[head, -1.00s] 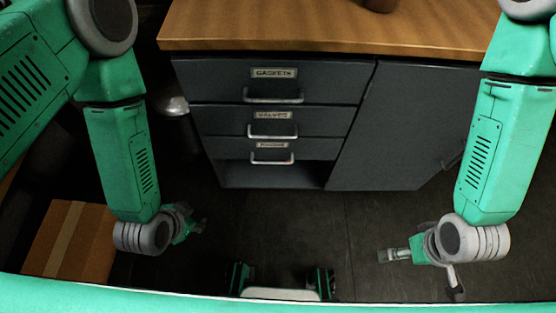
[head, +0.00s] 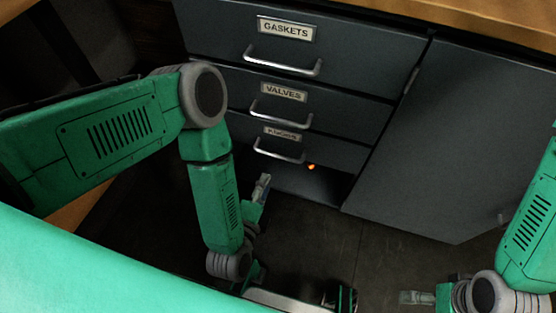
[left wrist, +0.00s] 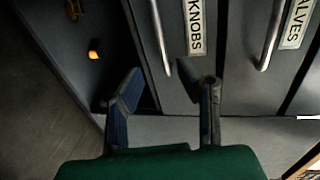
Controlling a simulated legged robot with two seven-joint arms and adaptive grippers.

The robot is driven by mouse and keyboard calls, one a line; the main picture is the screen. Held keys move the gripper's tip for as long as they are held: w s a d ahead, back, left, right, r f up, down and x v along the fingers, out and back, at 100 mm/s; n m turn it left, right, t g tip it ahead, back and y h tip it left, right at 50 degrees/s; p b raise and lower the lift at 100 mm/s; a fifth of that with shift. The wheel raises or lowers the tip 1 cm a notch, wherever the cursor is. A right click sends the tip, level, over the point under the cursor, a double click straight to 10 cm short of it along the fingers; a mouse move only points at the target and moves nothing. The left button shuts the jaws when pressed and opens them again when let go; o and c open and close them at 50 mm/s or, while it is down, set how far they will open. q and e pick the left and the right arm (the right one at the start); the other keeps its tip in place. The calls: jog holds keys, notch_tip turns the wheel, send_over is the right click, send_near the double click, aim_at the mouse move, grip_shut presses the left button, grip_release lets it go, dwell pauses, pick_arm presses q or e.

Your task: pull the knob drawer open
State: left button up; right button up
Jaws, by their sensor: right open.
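The knob drawer (head: 325,151) is the lowest of three stacked grey drawers. Its front looks flush with the drawers above. It has a silver bar handle (head: 279,153) and a small label, which reads KNOBS in the left wrist view (left wrist: 195,25). My left gripper (head: 264,188) is just below and in front of that handle. In the left wrist view its two fingers (left wrist: 158,72) are apart, with the lower end of the handle (left wrist: 160,40) showing beyond the gap between them. Nothing is held. My right gripper (head: 417,297) is open and empty, low at the right.
The valves drawer (head: 340,112) and gaskets drawer (head: 365,60) are above, each with a bar handle. Under the knob drawer is an open recess with a small orange glowing spot (head: 311,167). A cabinet door (head: 430,140) is at the right. The dark floor in front is clear.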

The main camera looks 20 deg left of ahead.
aim_at(277, 156)
pick_arm(q)
jog(key=b+x, duration=0.2)
jog(key=x, duration=0.3)
jog(key=b+x, duration=0.2)
jog(key=x, duration=0.4)
jog(key=shift+a+f, duration=0.1)
jog(key=shift+a, duration=0.15)
jog(key=shift+w+d, duration=0.2)
jog(key=shift+d, duration=0.5)
jog(key=shift+a, duration=0.2)
jog(key=c, duration=0.5)
jog(key=shift+a, duration=0.25)
grip_shut()
jog(key=shift+a, duration=0.2)
pick_arm(e)
jog(key=f, duration=0.5)
jog(key=shift+d+f, duration=0.15)
jog(key=shift+d, duration=0.1)
